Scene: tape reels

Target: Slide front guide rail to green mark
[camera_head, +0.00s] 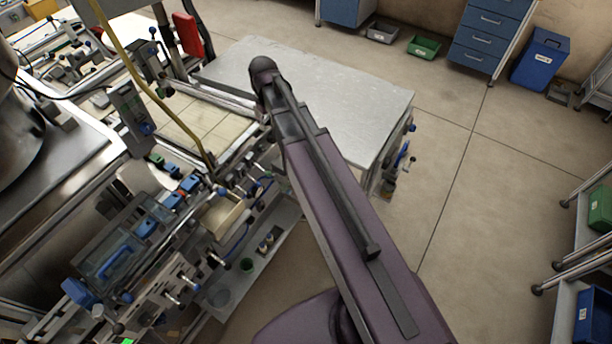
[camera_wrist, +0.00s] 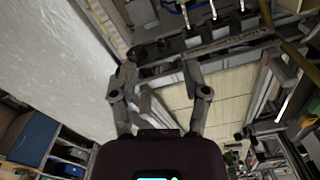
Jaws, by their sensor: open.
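My gripper (camera_wrist: 162,72) is open in the wrist view, its two fingers apart and nothing visible held between them. A grey metal bar (camera_wrist: 228,43) crosses the picture just beyond the fingertips; I cannot tell whether it is the front guide rail or whether a finger touches it. A pale tiled bed (camera_wrist: 205,85) shows behind and between the fingers. In the head view the same kind of tiled bed (camera_head: 200,122) lies left of my purple arm, with metal rails along its edges. My arm hides the gripper there. I cannot make out the green mark.
A pale flat tabletop (camera_head: 345,100) lies right of the tiled bed. Machinery with blue knobs (camera_head: 150,225) fills the left.

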